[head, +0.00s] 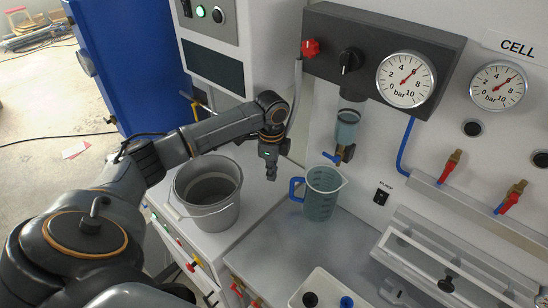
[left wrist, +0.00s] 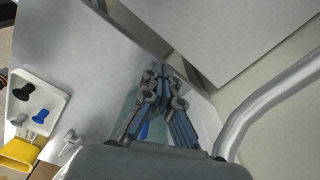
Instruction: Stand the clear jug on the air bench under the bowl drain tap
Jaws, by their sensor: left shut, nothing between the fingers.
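The clear jug (head: 322,204), blue-tinted with a blue handle on its left, stands upright on the grey air bench (head: 275,248). The bowl drain tap (head: 343,155), with a blue lever, is on the wall under the clear bowl (head: 347,126). The jug's rim shows just below the tap; I cannot tell whether it is exactly beneath the outlet. My left gripper (head: 271,177) points down, shut and empty, left of the handle and apart from it. In the left wrist view its fingers (left wrist: 164,72) partly hide a pale blue shape. My right gripper is not in view.
A grey bucket (head: 208,222) stands left of the jug. A white tray (head: 318,284) with dark and blue knobs sits at the front. A slotted metal fixture (head: 440,262) is at the right. A dark gauge panel (head: 375,55) overhangs the bowl. Bench in front of the jug is clear.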

